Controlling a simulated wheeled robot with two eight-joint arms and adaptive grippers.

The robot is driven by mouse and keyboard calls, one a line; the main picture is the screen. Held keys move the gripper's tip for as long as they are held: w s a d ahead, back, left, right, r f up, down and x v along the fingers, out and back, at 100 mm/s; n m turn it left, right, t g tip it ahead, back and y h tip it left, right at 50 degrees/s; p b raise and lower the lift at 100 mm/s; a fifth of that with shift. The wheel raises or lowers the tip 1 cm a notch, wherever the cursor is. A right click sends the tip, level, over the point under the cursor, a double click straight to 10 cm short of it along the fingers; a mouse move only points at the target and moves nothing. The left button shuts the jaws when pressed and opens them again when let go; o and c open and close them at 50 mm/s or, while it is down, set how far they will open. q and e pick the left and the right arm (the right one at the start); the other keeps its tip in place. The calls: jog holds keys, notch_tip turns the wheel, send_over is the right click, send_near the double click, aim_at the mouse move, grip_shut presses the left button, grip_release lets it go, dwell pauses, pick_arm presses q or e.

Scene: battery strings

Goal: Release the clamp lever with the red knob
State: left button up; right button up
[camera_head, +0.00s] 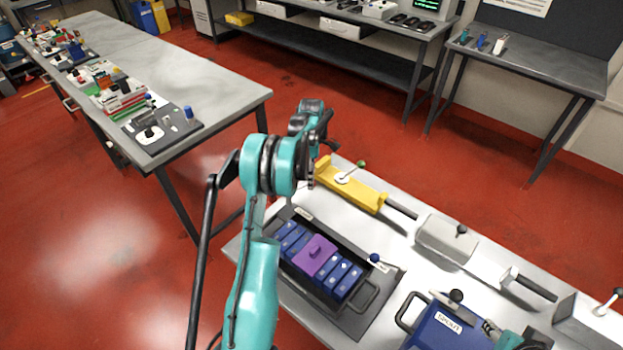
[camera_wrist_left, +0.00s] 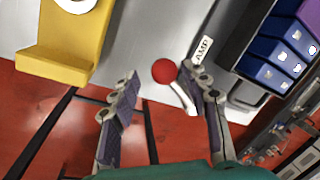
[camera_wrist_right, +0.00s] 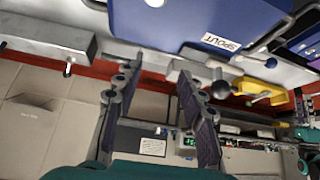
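The red knob (camera_wrist_left: 165,71) tops a short white lever (camera_wrist_left: 184,98) beside the case with the batteries, near a label (camera_wrist_left: 203,51) partly reading "AMP". My left gripper (camera_wrist_left: 158,88) is open. The knob shows between its fingers, close to the right finger; I cannot tell whether they touch. In the head view my left arm hides the red knob. The battery case (camera_head: 357,322) holds several blue batteries (camera_head: 344,278) and a purple one (camera_head: 315,256). My right gripper (camera_wrist_right: 158,95) is open and empty near the blue box labelled SPOUT (camera_wrist_right: 190,22).
A blue-knobbed lever (camera_head: 375,258) stands at the case's far edge. A yellow fixture (camera_head: 350,190) with a green-knobbed lever (camera_head: 362,164) and a grey block (camera_head: 445,240) stand along the bench's back. A black-knobbed lever (camera_head: 456,296) is at the blue box.

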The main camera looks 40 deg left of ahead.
pick_arm(q)
jog(key=shift+f, duration=0.1)
jog(key=shift+r, duration=0.3)
notch_tip(320, 180, up, 11)
jog(key=w+a, duration=0.1)
jog(key=w, duration=0.1)
jog(key=shift+a+r, duration=0.1)
dwell(0.4)
